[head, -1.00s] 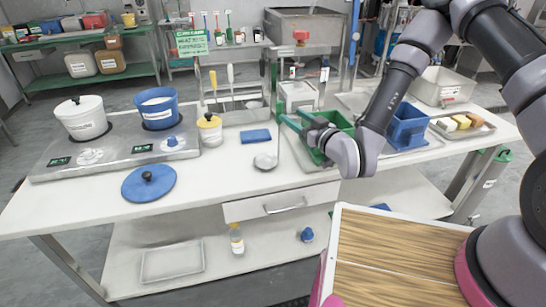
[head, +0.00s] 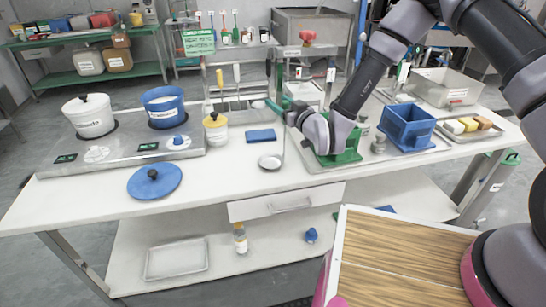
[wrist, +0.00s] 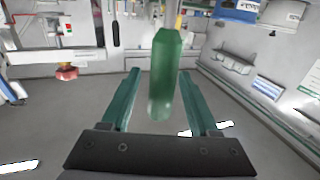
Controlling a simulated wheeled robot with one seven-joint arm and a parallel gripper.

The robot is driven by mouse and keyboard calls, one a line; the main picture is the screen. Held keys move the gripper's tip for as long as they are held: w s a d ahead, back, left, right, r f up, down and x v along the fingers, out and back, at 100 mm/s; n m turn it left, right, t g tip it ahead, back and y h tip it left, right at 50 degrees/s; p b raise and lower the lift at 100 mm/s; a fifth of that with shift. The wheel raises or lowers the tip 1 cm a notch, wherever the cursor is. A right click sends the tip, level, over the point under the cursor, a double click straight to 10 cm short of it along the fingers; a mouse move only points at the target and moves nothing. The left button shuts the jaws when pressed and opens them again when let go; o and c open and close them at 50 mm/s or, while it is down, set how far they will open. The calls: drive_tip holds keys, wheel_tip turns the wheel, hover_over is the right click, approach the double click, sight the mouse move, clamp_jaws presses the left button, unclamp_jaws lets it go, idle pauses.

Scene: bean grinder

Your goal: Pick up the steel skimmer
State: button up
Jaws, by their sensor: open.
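The steel skimmer (head: 270,162) has its round, shiny head at the front middle of the white worktop, right of the blue lid. Its thin handle runs up the picture towards my gripper, and its upper part is hard to make out. My gripper (head: 272,105) is open above the back of the worktop, beyond the skimmer's head. In the wrist view my gripper (wrist: 160,72) shows two green fingers spread apart. A green upright grip (wrist: 166,75) appears between them, apart from both; I cannot tell for sure that it belongs to the skimmer.
A blue cloth (head: 261,136) lies beside the skimmer. A yellow-lidded jar (head: 216,138), white pot (head: 89,116) and blue pot (head: 163,107) stand left. A green bin (head: 345,154), partly behind my arm, and a blue bin (head: 407,127) stand right. A utensil rack is behind.

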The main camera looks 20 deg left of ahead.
clamp_jaws()
